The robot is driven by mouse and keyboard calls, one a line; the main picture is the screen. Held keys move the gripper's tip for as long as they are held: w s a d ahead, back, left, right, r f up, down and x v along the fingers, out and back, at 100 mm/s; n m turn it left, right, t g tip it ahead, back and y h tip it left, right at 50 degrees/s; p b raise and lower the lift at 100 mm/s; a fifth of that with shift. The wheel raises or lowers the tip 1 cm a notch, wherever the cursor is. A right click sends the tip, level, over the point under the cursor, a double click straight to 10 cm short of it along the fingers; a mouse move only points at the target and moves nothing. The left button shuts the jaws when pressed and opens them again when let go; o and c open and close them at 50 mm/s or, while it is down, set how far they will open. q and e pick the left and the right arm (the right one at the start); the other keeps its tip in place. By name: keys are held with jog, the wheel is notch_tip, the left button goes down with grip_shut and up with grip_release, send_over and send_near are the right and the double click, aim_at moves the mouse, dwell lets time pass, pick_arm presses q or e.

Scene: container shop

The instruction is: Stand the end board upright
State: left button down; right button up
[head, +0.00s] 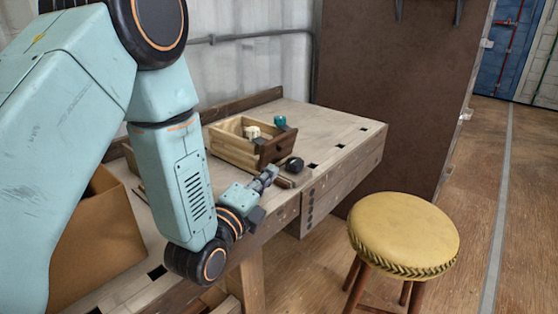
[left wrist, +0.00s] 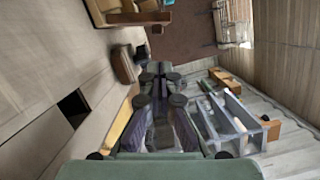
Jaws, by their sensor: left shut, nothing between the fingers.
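My left gripper (head: 268,174) is shut and empty, low at the bench's front edge; its fingers show in the left wrist view (left wrist: 160,85). A brown wooden piece (head: 288,182) lies by the bench edge just beyond the fingertips, with a black rounded object (head: 294,165) beside it. The brown piece also shows in the left wrist view (left wrist: 123,66), apart from the fingers. I cannot tell for sure whether it is the end board. An open wooden box (head: 232,150) stands behind it, its dark end panel (head: 278,148) upright. My right gripper is not in view.
The box holds a pale object (head: 252,132) and a teal-topped tool (head: 280,122). The workbench (head: 335,128) has dark slots and free room at its right. A yellow stool (head: 403,235) stands in front of it. A cardboard box (head: 105,245) is at left, partly behind my arm.

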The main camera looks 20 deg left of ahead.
aim_at(281, 151)
pick_arm(q)
jog(key=w, duration=0.2)
jog(key=w+b, duration=0.1)
jog(key=w, duration=0.2)
jog(key=w+d+b, duration=0.1)
jog(key=w, duration=0.2)
jog(key=shift+w+r, duration=0.1)
jog(key=shift+r, duration=0.2)
jog(key=shift+w+d, duration=0.1)
jog(key=shift+w, duration=0.35)
jog(key=shift+s, duration=0.1)
jog(key=shift+r, duration=0.15)
